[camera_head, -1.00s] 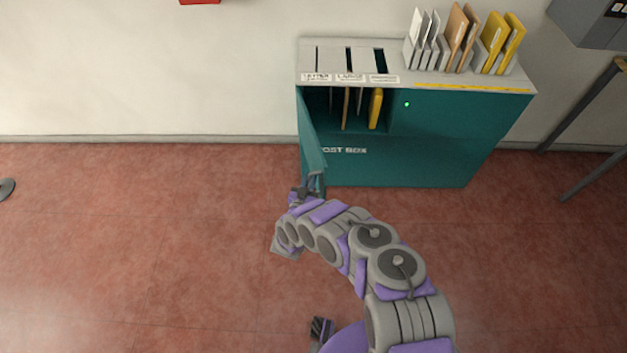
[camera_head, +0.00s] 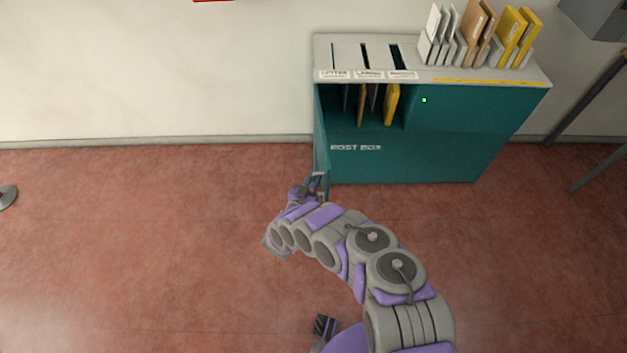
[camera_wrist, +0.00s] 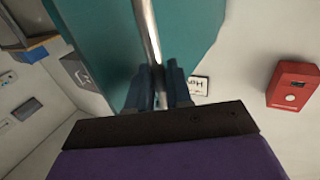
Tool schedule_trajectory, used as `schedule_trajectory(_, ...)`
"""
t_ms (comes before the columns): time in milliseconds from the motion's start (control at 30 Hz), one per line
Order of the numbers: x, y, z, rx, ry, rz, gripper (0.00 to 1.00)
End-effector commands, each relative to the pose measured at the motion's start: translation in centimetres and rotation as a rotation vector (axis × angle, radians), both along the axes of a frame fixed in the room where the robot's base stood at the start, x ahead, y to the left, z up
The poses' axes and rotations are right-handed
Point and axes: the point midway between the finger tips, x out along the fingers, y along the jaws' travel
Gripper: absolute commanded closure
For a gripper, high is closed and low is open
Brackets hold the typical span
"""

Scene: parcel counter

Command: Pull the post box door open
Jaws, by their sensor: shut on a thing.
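The teal post box (camera_head: 450,135) stands against the wall, with its name in white letters on the front. Its door (camera_head: 320,140) is swung out at the left side, seen nearly edge-on, and the compartment behind it is exposed. My gripper (camera_head: 314,186) is at the door's free edge, low down. In the wrist view my gripper (camera_wrist: 165,90) is shut on the metal bar handle (camera_wrist: 147,40), with the teal door panel (camera_wrist: 95,40) behind it. The fingers hide part of the handle.
Parcels, one a yellow parcel (camera_head: 392,104), stand inside the box. Envelopes (camera_head: 480,35) stand in a rack on its slotted top. A table leg (camera_head: 600,165) is at the right.

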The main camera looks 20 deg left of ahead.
Motion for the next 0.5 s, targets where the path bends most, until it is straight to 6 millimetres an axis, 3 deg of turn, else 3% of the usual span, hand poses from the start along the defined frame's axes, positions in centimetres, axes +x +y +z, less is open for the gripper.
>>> schedule_trajectory(100,0.32,0.24,0.42,0.002,-0.011,0.001,1.0)
schedule_trajectory(133,0.33,0.26,0.42,0.002,-0.011,0.001,0.78)
schedule_trajectory(267,0.22,0.25,0.32,0.002,-0.008,0.001,0.66)
schedule_trajectory(500,0.05,0.05,0.33,0.004,-0.007,0.001,0.66)
